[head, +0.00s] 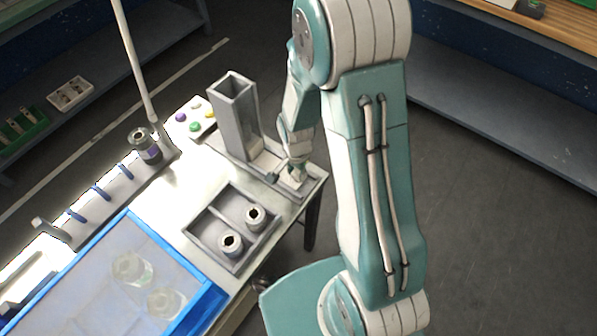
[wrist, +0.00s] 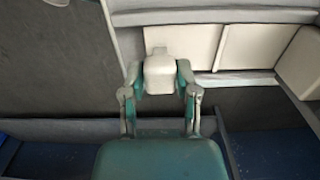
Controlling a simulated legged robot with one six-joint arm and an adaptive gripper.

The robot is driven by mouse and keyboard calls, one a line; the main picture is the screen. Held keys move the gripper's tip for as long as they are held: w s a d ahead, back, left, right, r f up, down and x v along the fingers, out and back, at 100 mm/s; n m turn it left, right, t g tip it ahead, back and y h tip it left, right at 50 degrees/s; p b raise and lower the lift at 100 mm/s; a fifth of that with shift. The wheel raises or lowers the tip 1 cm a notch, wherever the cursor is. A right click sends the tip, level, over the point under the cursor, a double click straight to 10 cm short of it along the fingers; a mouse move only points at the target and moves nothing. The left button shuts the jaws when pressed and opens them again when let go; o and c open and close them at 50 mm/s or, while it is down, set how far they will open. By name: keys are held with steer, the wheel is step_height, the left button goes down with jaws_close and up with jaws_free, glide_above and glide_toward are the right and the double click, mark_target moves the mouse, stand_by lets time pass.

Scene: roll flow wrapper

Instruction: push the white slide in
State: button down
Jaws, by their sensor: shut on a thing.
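The white slide (wrist: 190,42) lies flat in a grey channel in the wrist view, with a pale block-shaped knob (wrist: 159,75) at its near edge. My gripper (wrist: 158,78) has its fingers on both sides of this knob and is shut on it. In the head view my gripper (head: 296,174) is low at the foot of the grey upright chute (head: 238,118), at the right end of the bench. A bit of the white slide (head: 286,183) shows beside the fingers there; my gripper hides much of it.
A grey tray (head: 196,232) with two round grey pieces stands nearer, left of the slide. A blue-rimmed clear-topped bin (head: 212,304) is at lower left. A plate with coloured buttons (head: 196,118) and a jar (head: 146,146) stand behind. Open floor lies right of the bench.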

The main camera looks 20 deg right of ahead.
mark_target(269, 164)
steer(key=w+a, duration=0.1)
steer(key=w, duration=0.1)
steer(key=w+a, duration=0.2)
steer(key=w, duration=0.1)
steer(key=w+a, duration=0.2)
steer(key=shift+w+a+f, duration=0.1)
steer(key=shift+w+a, duration=0.1)
steer(key=shift+a, duration=0.05)
steer(key=shift+w, duration=0.1)
steer(key=shift+c, duration=2.4)
jaws_free()
steer(key=shift+w, duration=0.1)
steer(key=shift+o, duration=0.6)
steer(key=shift+a, duration=0.2)
steer(key=shift+d, duration=0.1)
steer(key=shift+r, duration=0.5)
step_height(269, 164, up, 11)
